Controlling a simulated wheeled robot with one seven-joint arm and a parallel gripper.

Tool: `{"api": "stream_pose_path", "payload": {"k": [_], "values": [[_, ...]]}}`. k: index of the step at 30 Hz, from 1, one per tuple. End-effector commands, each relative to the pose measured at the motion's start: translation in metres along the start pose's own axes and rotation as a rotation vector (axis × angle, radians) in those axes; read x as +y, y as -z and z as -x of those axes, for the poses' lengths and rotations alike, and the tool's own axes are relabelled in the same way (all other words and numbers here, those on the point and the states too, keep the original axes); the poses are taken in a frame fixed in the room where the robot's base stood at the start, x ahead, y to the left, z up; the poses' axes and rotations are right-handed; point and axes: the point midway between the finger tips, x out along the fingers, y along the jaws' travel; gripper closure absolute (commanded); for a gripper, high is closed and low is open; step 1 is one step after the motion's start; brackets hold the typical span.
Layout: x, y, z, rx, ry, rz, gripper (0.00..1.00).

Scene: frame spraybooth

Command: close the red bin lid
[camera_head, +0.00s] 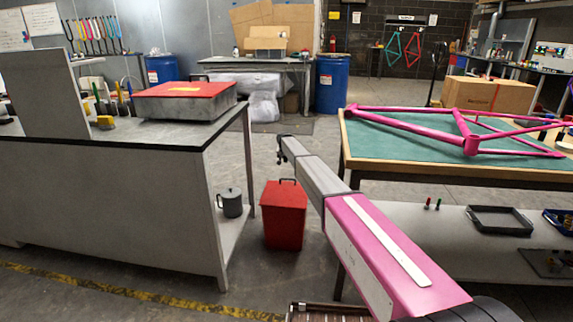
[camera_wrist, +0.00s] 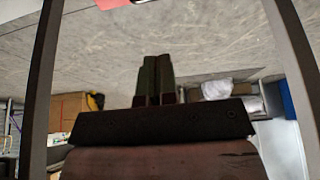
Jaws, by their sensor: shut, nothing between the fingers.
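A red bin (camera_head: 284,222) stands on the floor in the gap between the left bench and the green-topped table. In the wrist view the two fingers (camera_wrist: 155,62) are together and hold nothing. A small red and white patch is at the top edge there, too cut off to name.
The green-topped table (camera_head: 440,150) with a pink bike frame (camera_head: 470,143) stands at right. Blue drums (camera_head: 331,84) are behind. Floor shows around the bin.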

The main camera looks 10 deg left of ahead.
Motion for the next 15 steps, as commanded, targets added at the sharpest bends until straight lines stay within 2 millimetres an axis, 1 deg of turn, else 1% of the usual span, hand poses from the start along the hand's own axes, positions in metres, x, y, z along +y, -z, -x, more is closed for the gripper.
{"api": "stream_pose_path", "payload": {"k": [5, 15], "values": [[-0.001, 0.002, -0.023, -0.001, 0.000, 0.000, 1.00], [-0.001, 0.002, -0.086, -0.002, -0.001, 0.000, 1.00]]}}
